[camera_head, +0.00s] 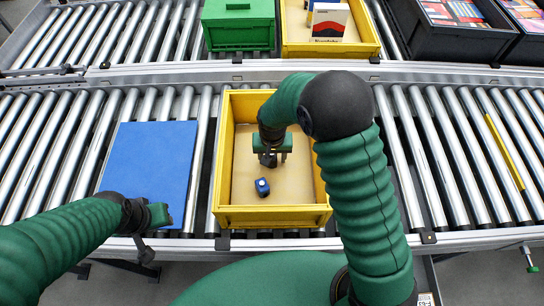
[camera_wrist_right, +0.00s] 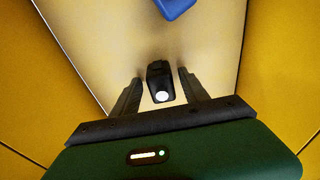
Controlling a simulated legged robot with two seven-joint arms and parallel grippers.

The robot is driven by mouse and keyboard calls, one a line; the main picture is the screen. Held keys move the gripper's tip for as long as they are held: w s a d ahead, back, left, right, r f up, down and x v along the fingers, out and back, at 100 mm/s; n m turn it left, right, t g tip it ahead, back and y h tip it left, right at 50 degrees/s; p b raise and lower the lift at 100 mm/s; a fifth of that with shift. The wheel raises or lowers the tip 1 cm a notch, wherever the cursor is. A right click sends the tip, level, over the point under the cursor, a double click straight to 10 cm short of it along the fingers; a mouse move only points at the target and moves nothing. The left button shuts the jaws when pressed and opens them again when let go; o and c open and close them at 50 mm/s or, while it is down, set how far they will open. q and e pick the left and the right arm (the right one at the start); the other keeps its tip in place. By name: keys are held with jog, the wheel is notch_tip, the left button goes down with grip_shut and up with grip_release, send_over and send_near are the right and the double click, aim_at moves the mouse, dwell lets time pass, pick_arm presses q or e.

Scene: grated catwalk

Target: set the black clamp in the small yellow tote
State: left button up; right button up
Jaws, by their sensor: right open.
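A yellow tote (camera_head: 272,216) stands on the near roller conveyor, in front of me. My right gripper (camera_head: 270,162) is inside it, pointing down. In the right wrist view the open fingers (camera_wrist_right: 160,90) stand on either side of the black clamp (camera_wrist_right: 159,80), with a gap at each side. The clamp shows a pale round end and appears to be on the tote's floor. In the head view the gripper largely hides it. My left gripper (camera_head: 160,216) is over the near edge of a blue panel; its fingers are unclear.
A small blue object (camera_head: 262,187) lies in the same tote, near the clamp; it also shows in the wrist view (camera_wrist_right: 175,6). The blue panel (camera_head: 150,165) lies left. Behind are a green bin (camera_head: 238,35), another yellow tote (camera_head: 330,49) holding boxes, and black crates (camera_head: 460,46).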

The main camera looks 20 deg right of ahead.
notch_tip(320, 180, up, 12)
jog(key=s+p, duration=0.1)
jog(key=shift+s+a+f, duration=0.15)
jog(key=shift+a+f, duration=0.1)
